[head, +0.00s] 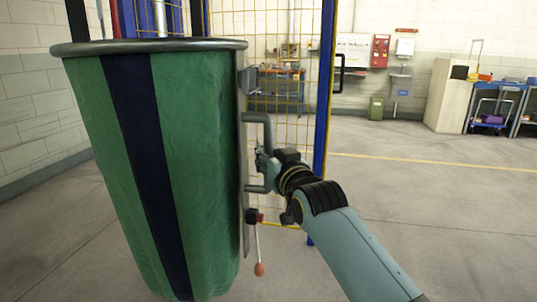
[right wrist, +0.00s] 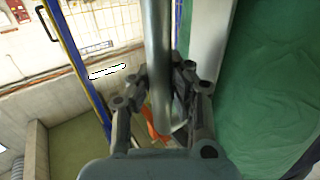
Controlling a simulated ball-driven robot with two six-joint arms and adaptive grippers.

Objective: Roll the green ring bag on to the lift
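The green ring bag (head: 205,150), with a dark navy stripe, hangs from a grey ring (head: 150,46) at the left of the head view. Its green side also shows in the right wrist view (right wrist: 270,80). A grey upright handle (head: 267,130) stands out from the bag's right side. My right gripper (head: 264,163) is at this handle. In the right wrist view its fingers (right wrist: 162,85) lie on both sides of the grey bar (right wrist: 157,40) and look closed on it. The lift (head: 265,60), a yellow mesh cage with blue posts, stands behind the bag. My left gripper is not in view.
A lever with an orange knob (head: 260,269) hangs below the handle. A blue post (head: 325,90) stands just beyond my right gripper. The grey floor (head: 440,210) at the right is clear. A cabinet (head: 447,95) and a blue cart (head: 491,110) stand far back.

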